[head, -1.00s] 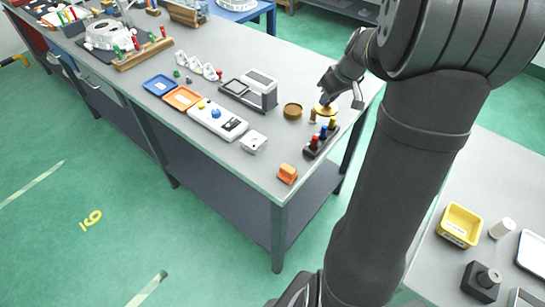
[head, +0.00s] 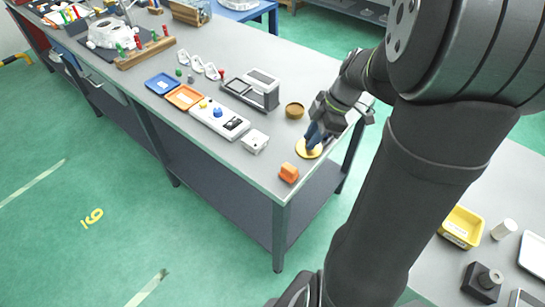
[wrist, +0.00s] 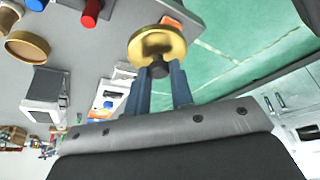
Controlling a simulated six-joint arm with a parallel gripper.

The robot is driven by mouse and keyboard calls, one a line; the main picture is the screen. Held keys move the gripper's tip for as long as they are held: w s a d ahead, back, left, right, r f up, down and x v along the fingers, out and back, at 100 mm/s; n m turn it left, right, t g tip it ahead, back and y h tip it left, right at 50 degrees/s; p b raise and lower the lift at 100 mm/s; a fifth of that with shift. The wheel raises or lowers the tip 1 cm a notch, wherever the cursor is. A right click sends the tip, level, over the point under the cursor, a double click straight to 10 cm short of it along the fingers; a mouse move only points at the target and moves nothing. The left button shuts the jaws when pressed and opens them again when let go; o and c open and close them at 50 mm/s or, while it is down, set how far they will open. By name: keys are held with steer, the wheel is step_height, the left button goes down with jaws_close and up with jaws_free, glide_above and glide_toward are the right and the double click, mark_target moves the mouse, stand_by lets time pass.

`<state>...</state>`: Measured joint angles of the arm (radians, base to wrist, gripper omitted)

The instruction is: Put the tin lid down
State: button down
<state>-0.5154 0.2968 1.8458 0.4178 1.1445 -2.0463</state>
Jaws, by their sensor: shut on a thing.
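The tin lid (head: 308,150) is a flat gold disc with a dark knob. It also shows in the wrist view (wrist: 157,42), overlapping the bench's edge. My gripper (head: 313,137) is shut on the knob, with its two blue fingers (wrist: 159,75) on either side. The lid is near the front right corner of the bench. I cannot tell how far it is above the top. The open brown round tin (head: 294,110) stands on the bench behind and to the left; it also shows in the wrist view (wrist: 27,47).
An orange block (head: 289,173) sits near the front corner, close to the lid. A small white box (head: 255,141) and a grey device (head: 250,92) stand farther left.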

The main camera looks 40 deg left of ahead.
steer(key=s+a+f, duration=0.1)
steer(key=a+f, duration=0.1)
steer(key=a, duration=0.1)
steer(key=s+a+f, duration=0.1)
steer(key=a+f, duration=0.1)
steer(key=a, duration=0.1)
steer(key=s+a+f, duration=0.1)
steer(key=a+f, duration=0.1)
steer(key=a, duration=0.1)
steer(key=shift+s+a+f, duration=0.1)
steer(key=shift+s+a, duration=0.2)
steer(key=shift+a, duration=0.05)
steer(key=shift+f, duration=2.05)
steer(key=c, duration=1.3)
jaws_free()
steer(key=shift+f, duration=0.1)
steer(key=shift+o, duration=0.2)
steer(key=v, duration=1.2)
